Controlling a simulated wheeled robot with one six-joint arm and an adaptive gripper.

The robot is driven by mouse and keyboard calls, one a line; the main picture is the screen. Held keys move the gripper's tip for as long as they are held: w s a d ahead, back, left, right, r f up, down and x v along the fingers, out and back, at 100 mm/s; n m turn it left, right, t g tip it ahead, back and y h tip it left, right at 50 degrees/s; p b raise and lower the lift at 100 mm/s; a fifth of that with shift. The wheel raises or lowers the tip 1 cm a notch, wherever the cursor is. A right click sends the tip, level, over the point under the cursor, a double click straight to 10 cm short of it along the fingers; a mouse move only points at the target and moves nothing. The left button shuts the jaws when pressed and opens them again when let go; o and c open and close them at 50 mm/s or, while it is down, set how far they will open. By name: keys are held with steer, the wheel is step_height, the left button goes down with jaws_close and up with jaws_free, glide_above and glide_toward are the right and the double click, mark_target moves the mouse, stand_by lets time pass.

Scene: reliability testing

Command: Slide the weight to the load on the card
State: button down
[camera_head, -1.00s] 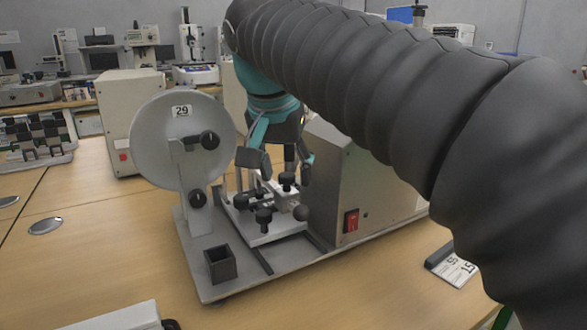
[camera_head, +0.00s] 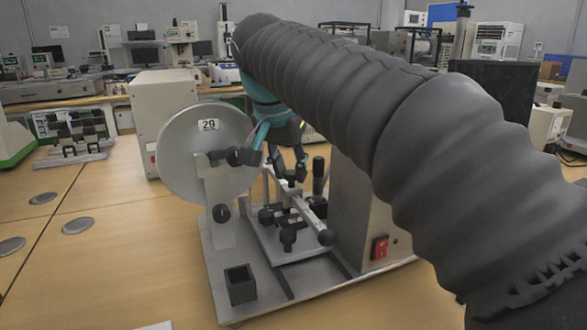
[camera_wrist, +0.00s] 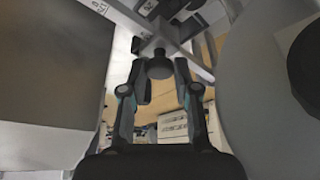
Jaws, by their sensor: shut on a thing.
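My gripper (camera_head: 286,165) reaches down behind the tester's front fittings, its fingers pointing at the light metal beam (camera_head: 306,208). In the wrist view, my gripper (camera_wrist: 160,92) has its two fingers closed around a dark round knob (camera_wrist: 160,67) beside the light bar. The beam slants toward the front right and ends in a dark ball (camera_head: 326,238).
A large grey disc labelled 29 (camera_head: 185,150) stands close left of my gripper. A beige housing with a red switch (camera_head: 379,248) stands right. A small dark open box (camera_head: 240,284) sits on the base plate (camera_head: 222,305). Free table (camera_head: 110,270) lies left.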

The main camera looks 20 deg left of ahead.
steer(key=shift+w+a, duration=0.2)
steer(key=c, duration=0.9)
jaws_free()
steer(key=shift+w+a, duration=0.1)
steer(key=shift+o, duration=0.3)
